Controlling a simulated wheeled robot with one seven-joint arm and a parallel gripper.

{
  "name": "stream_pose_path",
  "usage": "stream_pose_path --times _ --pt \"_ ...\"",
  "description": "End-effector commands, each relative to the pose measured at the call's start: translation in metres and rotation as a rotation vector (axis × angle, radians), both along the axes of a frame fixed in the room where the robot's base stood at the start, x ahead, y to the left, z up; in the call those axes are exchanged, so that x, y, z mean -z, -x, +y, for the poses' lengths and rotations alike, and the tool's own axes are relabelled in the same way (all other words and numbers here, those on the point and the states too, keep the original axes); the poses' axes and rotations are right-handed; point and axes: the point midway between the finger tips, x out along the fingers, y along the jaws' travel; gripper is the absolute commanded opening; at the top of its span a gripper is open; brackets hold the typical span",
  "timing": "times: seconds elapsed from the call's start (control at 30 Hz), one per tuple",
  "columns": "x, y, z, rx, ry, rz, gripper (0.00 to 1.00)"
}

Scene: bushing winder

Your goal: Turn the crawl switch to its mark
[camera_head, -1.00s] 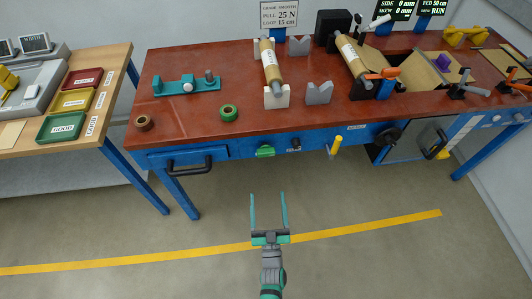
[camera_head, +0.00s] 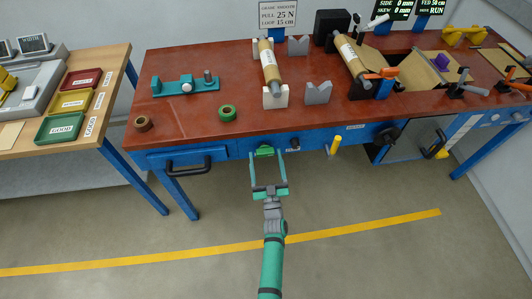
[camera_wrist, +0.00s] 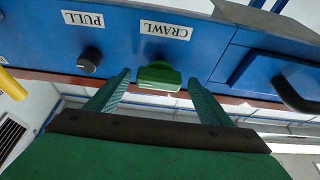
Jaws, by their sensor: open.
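The crawl switch is a green knob (camera_head: 264,151) on the blue front panel of the red-topped bench. In the wrist view the green knob (camera_wrist: 158,76) sits beside the label CRAWL (camera_wrist: 166,30), and this view is upside down. No mark for it can be made out. My gripper (camera_head: 267,170) is open and empty, pointing at the panel. In the wrist view the two teal fingers of my gripper (camera_wrist: 156,90) stand on either side of the knob, apart from it, with their tips just short of or near it.
A dark PULL knob (camera_wrist: 89,60) is beside the switch; it also shows in the head view (camera_head: 294,144). A black drawer handle (camera_head: 188,167) juts out at left. A yellow-handled lever (camera_head: 336,145) hangs at right. The floor in front is clear.

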Motion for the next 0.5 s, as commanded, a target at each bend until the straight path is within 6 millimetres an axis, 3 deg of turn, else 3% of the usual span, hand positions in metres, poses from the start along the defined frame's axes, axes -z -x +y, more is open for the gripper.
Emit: stream_pose_path --times 0.2,0.5 --pt "-0.007 -0.018 -0.001 0.005 -0.001 0.000 0.73" --pt "-0.009 -0.021 -0.002 0.007 -0.001 0.000 0.73"
